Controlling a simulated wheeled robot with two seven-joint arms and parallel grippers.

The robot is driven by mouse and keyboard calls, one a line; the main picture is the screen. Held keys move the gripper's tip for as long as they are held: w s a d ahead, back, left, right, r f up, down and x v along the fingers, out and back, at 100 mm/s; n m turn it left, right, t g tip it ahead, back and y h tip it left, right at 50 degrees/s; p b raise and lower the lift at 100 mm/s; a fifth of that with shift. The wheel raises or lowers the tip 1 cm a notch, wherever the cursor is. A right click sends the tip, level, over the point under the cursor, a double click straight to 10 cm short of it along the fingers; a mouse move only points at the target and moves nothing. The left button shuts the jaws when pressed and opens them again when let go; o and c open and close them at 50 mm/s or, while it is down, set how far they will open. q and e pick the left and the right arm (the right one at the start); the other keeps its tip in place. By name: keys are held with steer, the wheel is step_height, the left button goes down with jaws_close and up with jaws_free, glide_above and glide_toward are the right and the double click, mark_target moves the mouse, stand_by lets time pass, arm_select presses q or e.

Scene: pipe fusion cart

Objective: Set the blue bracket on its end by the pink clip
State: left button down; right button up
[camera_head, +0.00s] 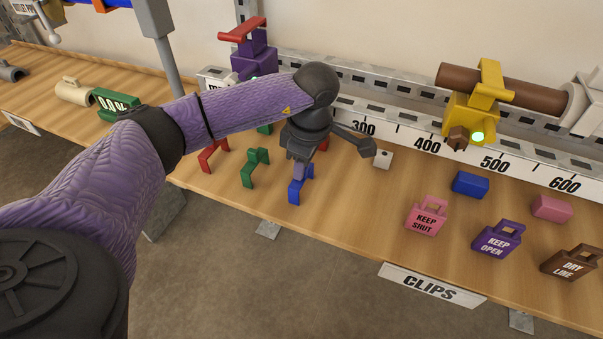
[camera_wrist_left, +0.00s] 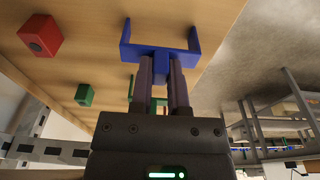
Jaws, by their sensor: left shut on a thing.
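The blue bracket (camera_head: 294,194) is a flat bar with two bent legs, near the middle of the bench. It also shows in the left wrist view (camera_wrist_left: 160,47), with a short stem between my fingers. My left gripper (camera_head: 301,171) is shut on that stem, and its fingers (camera_wrist_left: 162,75) point at the bracket. The legs point toward the bench; I cannot tell whether they touch it. The pink clip (camera_head: 427,216), marked KEEP SHUT, lies on the bench to the right of the bracket, apart from it. My right gripper is not in view.
A green bracket (camera_head: 253,168) and a red bracket (camera_head: 211,158) stand left of the blue one. A white block (camera_head: 383,159), a blue block (camera_head: 470,184), a purple clip (camera_head: 497,238) and a brown clip (camera_head: 570,262) are to the right. Bare wood lies between bracket and pink clip.

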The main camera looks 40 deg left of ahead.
arm_select(q)
steer(key=shift+r+p, duration=0.8)
steer(key=shift+r, duration=0.25)
stand_by(0.6)
steer(key=shift+d, duration=0.1)
